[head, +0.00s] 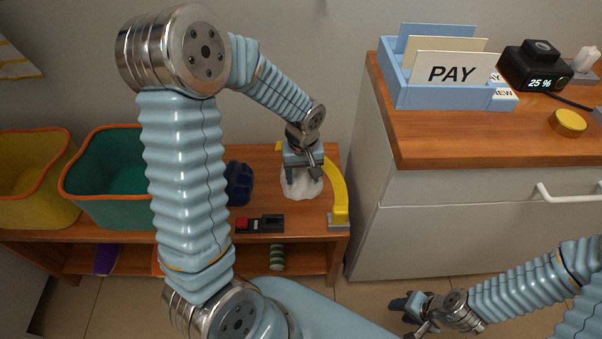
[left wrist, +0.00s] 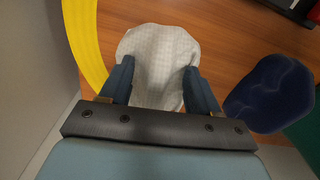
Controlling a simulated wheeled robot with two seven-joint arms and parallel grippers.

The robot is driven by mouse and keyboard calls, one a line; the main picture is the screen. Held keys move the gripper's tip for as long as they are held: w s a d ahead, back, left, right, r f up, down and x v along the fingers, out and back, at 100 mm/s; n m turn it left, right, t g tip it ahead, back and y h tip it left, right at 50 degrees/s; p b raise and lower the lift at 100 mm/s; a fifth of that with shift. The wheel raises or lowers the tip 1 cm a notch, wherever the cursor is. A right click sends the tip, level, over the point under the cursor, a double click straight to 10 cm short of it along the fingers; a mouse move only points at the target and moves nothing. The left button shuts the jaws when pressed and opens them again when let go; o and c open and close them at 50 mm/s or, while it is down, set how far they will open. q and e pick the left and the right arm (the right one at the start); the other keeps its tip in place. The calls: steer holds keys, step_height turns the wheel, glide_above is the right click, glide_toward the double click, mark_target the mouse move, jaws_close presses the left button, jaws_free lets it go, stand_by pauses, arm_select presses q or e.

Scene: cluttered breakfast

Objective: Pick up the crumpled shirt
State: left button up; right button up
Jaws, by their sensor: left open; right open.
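A crumpled pale, finely checked cloth, apparently the shirt (left wrist: 158,62), lies on the wooden bench top. In the head view the shirt (head: 301,187) is partly hidden by my left gripper (head: 304,176), which points down over it. In the left wrist view the two fingers of my left gripper (left wrist: 158,85) are apart, with the cloth between and beyond them. I cannot tell whether the fingers touch it. My right gripper (head: 408,313) is open and empty, low over the floor at the bottom right.
A yellow curved piece (head: 339,188) stands close right of the shirt. A dark blue lump (head: 238,184) lies to its left, and a black and red object (head: 259,224) in front. Teal (head: 105,190) and yellow (head: 30,190) bins stand at left. A white cabinet (head: 450,225) rises at right.

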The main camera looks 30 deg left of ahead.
arm_select(q)
steer(key=shift+c, duration=0.4)
steer(key=c, duration=1)
steer(key=shift+r, duration=0.1)
steer(key=shift+r, duration=0.5)
steer(key=s+a+r, duration=0.2)
steer(key=s+r, duration=0.2)
steer(key=s+a+r, duration=0.2)
steer(key=s+r, duration=0.2)
steer(key=s+a+r, duration=0.1)
steer(key=s+r, duration=0.3)
steer(key=shift+s+a, duration=0.4)
